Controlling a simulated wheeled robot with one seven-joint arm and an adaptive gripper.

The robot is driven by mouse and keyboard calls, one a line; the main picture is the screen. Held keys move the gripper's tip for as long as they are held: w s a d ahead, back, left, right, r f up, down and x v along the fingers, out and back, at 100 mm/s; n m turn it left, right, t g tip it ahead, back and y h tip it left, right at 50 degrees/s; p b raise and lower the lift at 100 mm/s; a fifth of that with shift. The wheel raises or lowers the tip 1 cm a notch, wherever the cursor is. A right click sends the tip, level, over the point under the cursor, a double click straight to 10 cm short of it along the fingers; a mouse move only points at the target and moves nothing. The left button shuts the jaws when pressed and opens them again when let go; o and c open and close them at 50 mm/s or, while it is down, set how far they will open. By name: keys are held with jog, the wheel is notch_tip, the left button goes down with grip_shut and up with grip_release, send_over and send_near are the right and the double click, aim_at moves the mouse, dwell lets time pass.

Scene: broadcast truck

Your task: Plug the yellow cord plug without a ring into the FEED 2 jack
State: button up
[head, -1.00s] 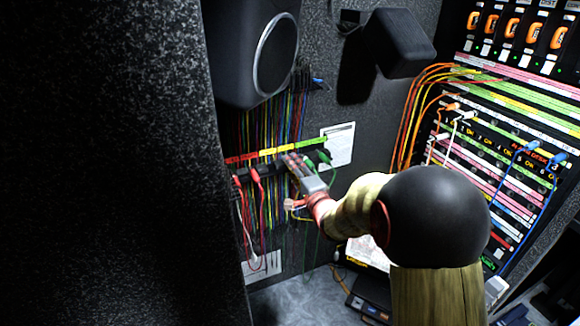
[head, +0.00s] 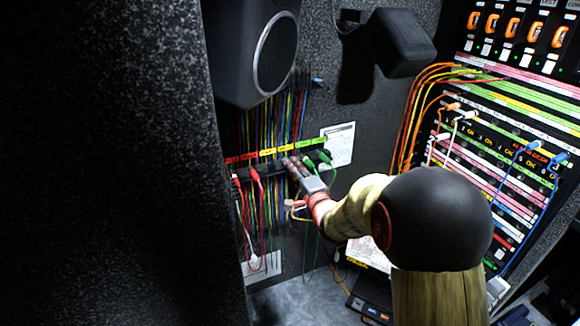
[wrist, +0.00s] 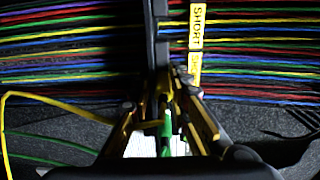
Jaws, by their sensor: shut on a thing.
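My gripper (head: 294,166) is at the dark jack strip (head: 246,174) on the back wall, under its yellow label section (head: 268,152). In the wrist view my gripper (wrist: 165,108) is closed on a small yellow plug, mostly hidden by the fingers. A yellow cord (wrist: 55,97) loops in from the left. Two green plugs (head: 309,165) sit on the strip just right of my gripper, and two red plugs (head: 257,175) sit to the left. A green plug (wrist: 167,125) shows between the fingers. The FEED 2 jack cannot be made out, and I cannot tell whether the plug tip is in a jack.
Many coloured cables (head: 270,125) run down the wall behind the strip. A yellow tag reading SHORT (wrist: 196,27) is above right of my gripper. A speaker (head: 250,50) hangs above. A patch rack (head: 500,150) with plugged cords stands at the right.

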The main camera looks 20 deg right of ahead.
jog(key=shift+w+r, duration=0.1)
jog(key=shift+r, duration=0.3)
grip_shut()
jog(key=o, duration=0.6)
grip_release()
jog(key=shift+r, duration=0.1)
jog(key=o, duration=0.7)
jog(key=shift+f, duration=0.3)
jog(key=shift+o, duration=0.9)
jog(key=shift+s, duration=0.2)
jog(key=s, duration=1.1)
jog(key=shift+s, duration=0.4)
